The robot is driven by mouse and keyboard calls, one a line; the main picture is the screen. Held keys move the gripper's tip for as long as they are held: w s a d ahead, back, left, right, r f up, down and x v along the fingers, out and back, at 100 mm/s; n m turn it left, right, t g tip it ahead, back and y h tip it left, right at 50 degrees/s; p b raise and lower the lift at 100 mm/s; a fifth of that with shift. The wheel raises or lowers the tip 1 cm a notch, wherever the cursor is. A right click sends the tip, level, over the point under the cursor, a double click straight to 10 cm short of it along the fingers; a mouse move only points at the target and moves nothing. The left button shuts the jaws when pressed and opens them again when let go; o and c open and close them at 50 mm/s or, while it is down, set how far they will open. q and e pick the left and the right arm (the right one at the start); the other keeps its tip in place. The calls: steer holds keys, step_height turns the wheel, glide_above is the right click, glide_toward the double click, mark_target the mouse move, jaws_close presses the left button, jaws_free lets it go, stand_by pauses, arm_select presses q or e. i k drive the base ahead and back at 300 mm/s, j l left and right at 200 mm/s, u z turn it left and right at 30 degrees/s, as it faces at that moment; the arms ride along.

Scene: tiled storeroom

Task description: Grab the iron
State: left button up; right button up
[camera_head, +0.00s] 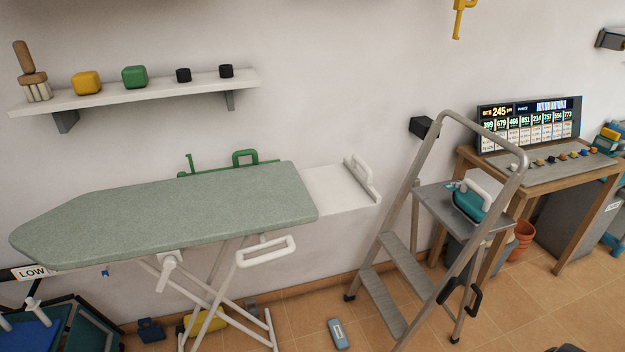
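The iron (467,203) is teal with a white handle. It rests on the grey top platform (440,197) of a metal stepladder (400,264), right of the middle of the head view. The ladder's grey side rail and top hoop pass in front of the platform and close by the iron's right side. I cannot make out either of my grippers in this view, and nothing is touching the iron.
An ironing board (170,215) with a white end rest (335,190) fills the left. A wooden table (545,172) with a display panel (528,125) stands right of the ladder. A wall shelf (140,92) holds small items. A grey-blue object (338,334) lies on the tiled floor.

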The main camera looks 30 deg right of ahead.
mark_target(470, 205)
steer(key=z, duration=2)
steer(key=i+l+u, duration=0.15)
steer(key=i+l, duration=0.25)
steer(key=i+l+u, duration=0.1)
steer(key=i+l, duration=0.25)
steer(key=l, duration=0.2)
